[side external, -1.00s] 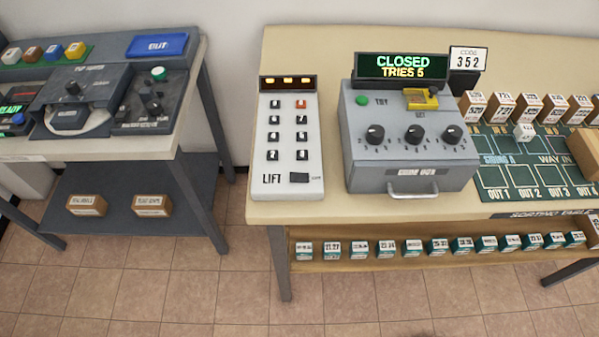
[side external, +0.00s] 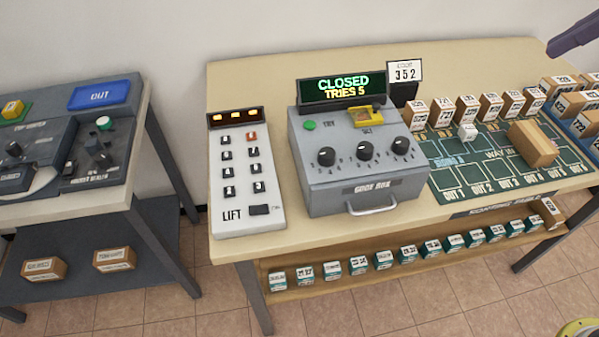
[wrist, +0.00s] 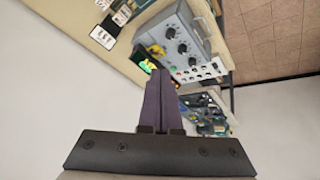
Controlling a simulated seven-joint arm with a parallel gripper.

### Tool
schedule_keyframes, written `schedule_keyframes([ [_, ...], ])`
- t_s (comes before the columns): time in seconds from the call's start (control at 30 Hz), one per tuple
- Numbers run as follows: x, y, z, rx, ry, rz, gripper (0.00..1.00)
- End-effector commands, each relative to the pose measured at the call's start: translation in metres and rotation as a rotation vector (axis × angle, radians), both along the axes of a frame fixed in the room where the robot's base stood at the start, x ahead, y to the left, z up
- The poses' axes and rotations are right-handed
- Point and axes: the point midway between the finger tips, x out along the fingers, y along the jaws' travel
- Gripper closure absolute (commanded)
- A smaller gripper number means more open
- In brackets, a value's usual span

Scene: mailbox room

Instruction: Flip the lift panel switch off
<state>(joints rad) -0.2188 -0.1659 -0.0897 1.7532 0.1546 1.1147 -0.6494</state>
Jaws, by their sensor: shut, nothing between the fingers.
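The lift panel (side external: 243,182) is a pale slanted box marked LIFT, standing at the left of the sorting table. It has two columns of small dark switches, one of them red-orange (side external: 251,136), and a lit amber display (side external: 235,117) on top. A black rocker switch (side external: 259,210) sits beside the LIFT label; its position is too small to tell. In the wrist view the panel (wrist: 203,72) is small, beyond my fingers. My gripper (wrist: 160,76) has purple fingers, shut and empty. Its tip (side external: 553,47) shows at the top right of the side view, well apart from the panel.
The grey code box (side external: 360,165) with three knobs stands right of the panel, under a CLOSED, TRIES 5 display (side external: 334,87). A green sorting board (side external: 470,185) with small boxes lies farther right. Another desk (side external: 135,130) is left, across a gap. The table left of the panel is narrow.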

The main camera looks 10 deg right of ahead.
Motion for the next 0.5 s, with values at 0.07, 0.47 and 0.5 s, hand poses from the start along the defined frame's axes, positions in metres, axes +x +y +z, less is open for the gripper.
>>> schedule_keyframes([
  [0.07,0.022,0.023,0.002,-0.007,0.006,0.074,1.00],
  [0.47,0.097,0.151,-0.024,-0.036,0.043,0.411,1.00],
  [0.5,0.102,0.165,-0.031,-0.038,0.050,0.442,1.00],
])
